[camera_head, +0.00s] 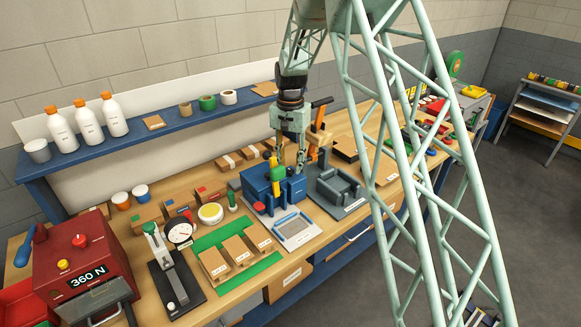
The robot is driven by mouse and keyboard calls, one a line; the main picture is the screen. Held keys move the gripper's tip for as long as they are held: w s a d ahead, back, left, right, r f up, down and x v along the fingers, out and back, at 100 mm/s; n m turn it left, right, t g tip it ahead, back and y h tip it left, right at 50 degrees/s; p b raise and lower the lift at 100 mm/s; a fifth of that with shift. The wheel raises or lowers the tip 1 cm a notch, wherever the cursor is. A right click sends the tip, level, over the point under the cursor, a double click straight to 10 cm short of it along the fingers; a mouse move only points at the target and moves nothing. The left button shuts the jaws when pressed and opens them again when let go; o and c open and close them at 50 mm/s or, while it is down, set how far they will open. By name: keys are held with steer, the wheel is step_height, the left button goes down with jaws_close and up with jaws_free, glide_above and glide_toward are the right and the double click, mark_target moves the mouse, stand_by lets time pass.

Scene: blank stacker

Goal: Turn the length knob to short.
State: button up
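My gripper (291,160) hangs pointing down over the middle of the workbench. No knob is readable as the length knob, and any short marking is too small to read. The gripper partly hides the back of the machine.
Cardboard boxes on a green mat (262,265), a dial gauge (180,233) and a red 360 N machine (80,258) stand left. A blue shelf (165,131) runs behind.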

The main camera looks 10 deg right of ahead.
mark_target(291, 171)
steer(key=shift+r, duration=3.35)
steer(key=s+r+n+t+b, duration=0.1)
steer(key=s+r+n+b, duration=0.1)
steer(key=s+r, duration=1.05)
steer(key=s+r+n+t+b, duration=0.1)
steer(key=s+r+b, duration=0.1)
steer(key=s+r, duration=1)
steer(key=s+f+n+t+b, duration=0.1)
steer(key=s+f+n, duration=0.1)
steer(key=s, duration=1.5)
steer(key=s+f+n+t+b, duration=0.1)
steer(key=s+f, duration=0.3)
steer(key=s, duration=1.4)
steer(key=shift+s+d+f+n+b, duration=0.15)
steer(key=shift+s+d+n+b, duration=0.15)
steer(key=shift+n+b, duration=0.35)
